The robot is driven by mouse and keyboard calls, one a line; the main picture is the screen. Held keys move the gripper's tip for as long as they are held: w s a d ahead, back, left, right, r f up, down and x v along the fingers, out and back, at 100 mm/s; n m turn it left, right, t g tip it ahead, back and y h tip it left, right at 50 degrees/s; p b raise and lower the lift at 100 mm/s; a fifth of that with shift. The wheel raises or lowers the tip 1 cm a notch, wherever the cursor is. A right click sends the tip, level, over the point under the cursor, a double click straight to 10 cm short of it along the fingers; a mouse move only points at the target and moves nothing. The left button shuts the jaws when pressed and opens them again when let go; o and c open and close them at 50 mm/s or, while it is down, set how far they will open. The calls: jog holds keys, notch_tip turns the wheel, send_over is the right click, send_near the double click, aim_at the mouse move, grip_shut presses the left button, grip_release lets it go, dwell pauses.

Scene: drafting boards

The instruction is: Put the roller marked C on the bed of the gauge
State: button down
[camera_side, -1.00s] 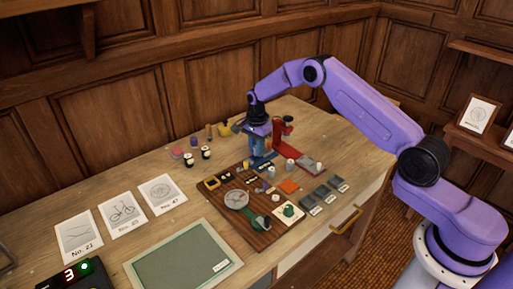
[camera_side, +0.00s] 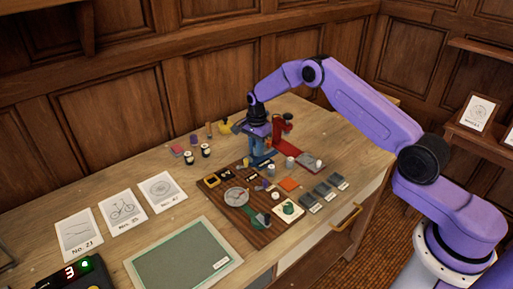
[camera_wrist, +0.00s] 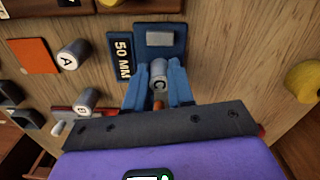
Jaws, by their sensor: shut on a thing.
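The roller marked C (camera_wrist: 158,76) is a grey cylinder with its lettered end facing the wrist camera. My gripper (camera_wrist: 158,90) has its blue fingers shut on it, one on each side. The gauge (camera_wrist: 178,27) is a blue piece with a grey block (camera_wrist: 160,38) and a "50 MM" plate (camera_wrist: 122,58). Roller C is over the blue gauge in the wrist view; I cannot tell whether it touches the bed. In the side view my gripper (camera_side: 258,146) points down at the gauge (camera_side: 260,161), and roller C cannot be made out there.
Roller A (camera_wrist: 70,54) and roller B (camera_wrist: 86,100) stand to the left in the wrist view, near an orange square (camera_wrist: 33,57). A red device (camera_side: 284,128) stands close beside my gripper. A wooden board (camera_side: 266,236) with several small parts lies in front.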

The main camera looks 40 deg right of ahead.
jog(key=shift+f, duration=0.35)
dwell(0.3)
jog(key=c, duration=0.6)
grip_release()
jog(key=shift+r, duration=3.5)
